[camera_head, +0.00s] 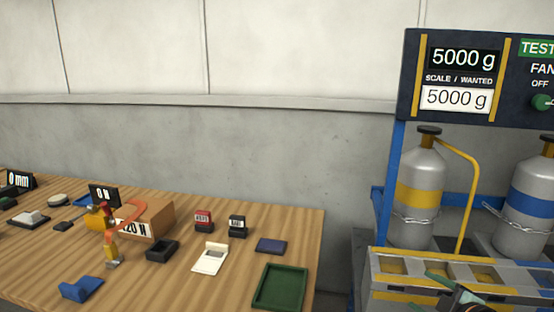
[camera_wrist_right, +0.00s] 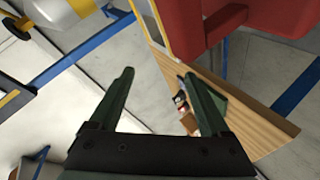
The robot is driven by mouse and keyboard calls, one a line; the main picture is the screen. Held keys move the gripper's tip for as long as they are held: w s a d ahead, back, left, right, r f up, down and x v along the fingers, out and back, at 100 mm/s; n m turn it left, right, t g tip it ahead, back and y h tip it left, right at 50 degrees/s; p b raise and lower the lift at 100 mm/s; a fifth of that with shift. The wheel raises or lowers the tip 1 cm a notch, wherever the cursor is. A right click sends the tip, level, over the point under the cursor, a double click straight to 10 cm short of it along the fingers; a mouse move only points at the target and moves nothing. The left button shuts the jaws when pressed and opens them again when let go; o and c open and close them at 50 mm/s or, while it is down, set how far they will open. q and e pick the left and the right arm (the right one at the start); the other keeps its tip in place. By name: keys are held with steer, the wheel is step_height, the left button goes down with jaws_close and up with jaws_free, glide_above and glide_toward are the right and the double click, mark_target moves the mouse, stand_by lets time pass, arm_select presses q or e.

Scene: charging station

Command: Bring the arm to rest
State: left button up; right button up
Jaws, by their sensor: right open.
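My right gripper (camera_head: 458,292) shows at the bottom right edge of the head view, in front of the yellow-and-grey rack. Only its dark green fingers and part of its body are in the picture. In the right wrist view the two fingers of my right gripper (camera_wrist_right: 158,76) stand wide apart with nothing between them. My left gripper is in neither view.
A wooden bench (camera_head: 200,291) at left holds a green tray (camera_head: 281,288), a blue notebook-like block (camera_head: 271,245) and several small items. At right, a charging stand has grey cylinders (camera_head: 421,171) and a display (camera_head: 460,75) reading 5000 g twice. A floor gap separates them.

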steer(key=s+a+f+m+g+y+p, duration=0.1)
steer(key=s+a+f+m, duration=0.1)
steer(key=s+a+f, duration=0.45)
steer(key=s+a+f+m+g, duration=0.1)
steer(key=s+a+f+m, duration=0.15)
steer(key=f, duration=0.65)
steer(key=s+a+f+m, duration=0.2)
steer(key=s+a+f, duration=0.2)
steer(key=s, duration=0.3)
steer(key=s+a+f+m+g+p, duration=0.1)
steer(key=s+a+f+m, duration=0.2)
steer(key=s+a, duration=0.3)
steer(key=shift+s+a+f+g+y, duration=0.35)
steer(key=shift+s+f, duration=0.25)
steer(key=shift+f, duration=0.25)
steer(key=shift+d, duration=0.15)
steer(key=shift+c, duration=0.4)
